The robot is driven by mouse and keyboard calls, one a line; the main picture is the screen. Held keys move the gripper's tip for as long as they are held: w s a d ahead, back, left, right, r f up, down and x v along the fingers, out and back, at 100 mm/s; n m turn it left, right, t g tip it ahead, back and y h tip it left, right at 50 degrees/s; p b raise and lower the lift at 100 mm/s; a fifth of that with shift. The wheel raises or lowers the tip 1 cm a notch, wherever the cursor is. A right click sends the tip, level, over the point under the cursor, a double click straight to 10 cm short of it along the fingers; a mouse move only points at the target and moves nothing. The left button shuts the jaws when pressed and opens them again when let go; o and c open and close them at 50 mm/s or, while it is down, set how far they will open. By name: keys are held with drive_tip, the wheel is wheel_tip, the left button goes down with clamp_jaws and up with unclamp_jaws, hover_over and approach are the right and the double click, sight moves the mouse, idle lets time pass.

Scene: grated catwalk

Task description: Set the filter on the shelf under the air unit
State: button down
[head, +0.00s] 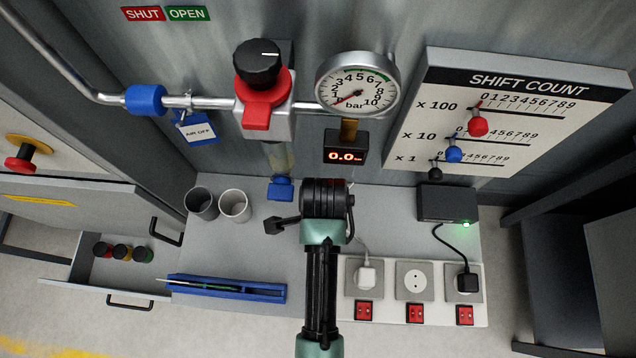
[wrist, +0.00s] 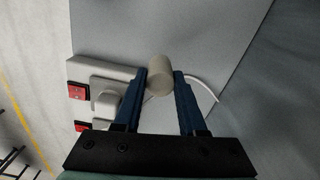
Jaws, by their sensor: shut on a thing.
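The filter (wrist: 160,72), a small pale beige cylinder, is held between the two blue fingers of my gripper (wrist: 160,84) in the wrist view. The air unit (head: 265,105) is on the wall in the head view, with a black knob, a red collar and a clear bowl ending in a blue cap (head: 281,188). The grey shelf (head: 265,240) lies below it. In the head view my arm stands over the shelf, right of the blue cap, and hides the fingers and filter. Whether the filter touches the shelf cannot be told.
Two cups (head: 235,206) stand left of the arm, and a blue tray (head: 228,288) lies at the front. A socket strip (head: 415,290) with plugs and a black box (head: 447,204) are at right. The gauge (head: 356,84) hangs above. Bare shelf lies between tray and cap.

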drive_tip(key=shift+w+f, duration=0.1)
drive_tip(key=shift+f, duration=2.75)
drive_tip(key=shift+c, duration=2.4)
unclamp_jaws()
wheel_tip(320, 180, up, 12)
drive_tip(key=shift+f, duration=0.25)
drive_tip(key=shift+r, duration=0.3)
